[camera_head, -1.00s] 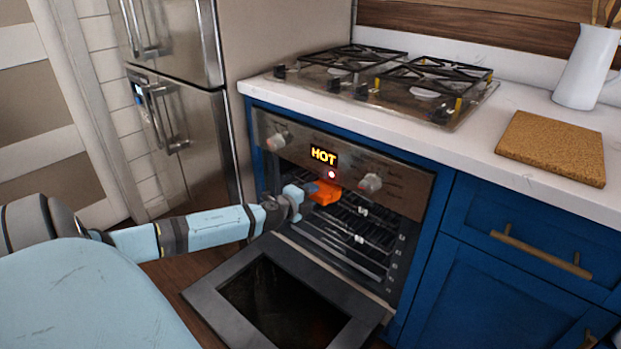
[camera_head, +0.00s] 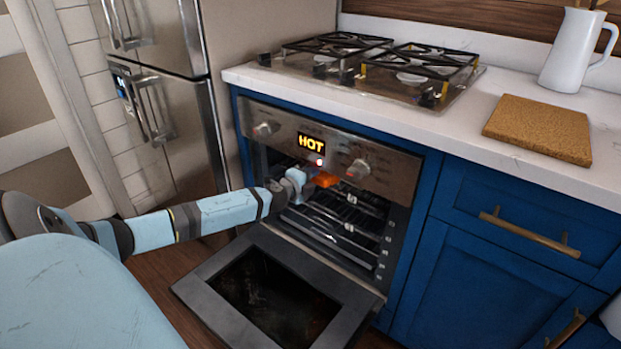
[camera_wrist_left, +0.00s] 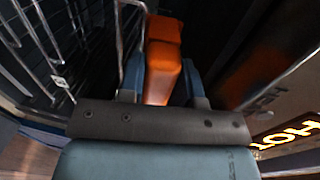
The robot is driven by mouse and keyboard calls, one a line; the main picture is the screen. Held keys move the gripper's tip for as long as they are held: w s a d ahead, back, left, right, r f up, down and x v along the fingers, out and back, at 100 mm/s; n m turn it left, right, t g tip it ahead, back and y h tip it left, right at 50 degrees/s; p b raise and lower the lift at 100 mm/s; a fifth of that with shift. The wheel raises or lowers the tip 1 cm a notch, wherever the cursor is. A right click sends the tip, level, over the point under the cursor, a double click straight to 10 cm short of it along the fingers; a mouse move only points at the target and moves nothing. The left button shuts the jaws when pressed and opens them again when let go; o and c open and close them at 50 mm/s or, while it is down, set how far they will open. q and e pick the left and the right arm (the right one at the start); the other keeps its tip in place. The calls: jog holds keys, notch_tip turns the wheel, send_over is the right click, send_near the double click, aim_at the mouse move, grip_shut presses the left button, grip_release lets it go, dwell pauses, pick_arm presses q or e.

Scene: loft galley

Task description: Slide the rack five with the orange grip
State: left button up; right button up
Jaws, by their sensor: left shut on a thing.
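The oven (camera_head: 262,160) is open at the front, with several wire racks (camera_head: 345,222) in its dark cavity. An orange silicone grip (camera_head: 327,180) shows at the upper part of the opening, just below the control panel. My left gripper (camera_head: 303,180) is at that grip, partly hiding it. In the left wrist view the orange grip (camera_wrist_left: 163,66) lies between the two blue fingers of my left gripper (camera_wrist_left: 160,80), which is shut on it. Wire rack bars (camera_wrist_left: 40,55) show at left there. My right gripper is out of view.
The oven door (camera_head: 350,318) hangs down open below my left arm. The lit HOT sign (camera_head: 317,143) and knobs are just above the opening. A gas hob (camera_head: 370,88), cork board (camera_head: 540,130) and white jug (camera_head: 577,50) are on the counter. A steel fridge (camera_head: 165,120) stands at left.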

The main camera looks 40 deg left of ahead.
pick_arm(q)
jog(key=shift+s, duration=0.1)
dwell(0.3)
jog(key=s+d, duration=0.3)
jog(key=s, duration=2.5)
jog(key=shift+s+d+f, duration=0.15)
jog(key=shift+f, duration=0.15)
dwell(0.5)
jog(key=s+r+p, duration=0.4)
jog(key=s, duration=0.1)
jog(key=shift+s+d+r, duration=0.15)
jog(key=shift+s+d, duration=0.05)
jog(key=shift+d, duration=0.05)
dwell(0.8)
jog(key=shift+w, duration=0.1)
dwell(1.0)
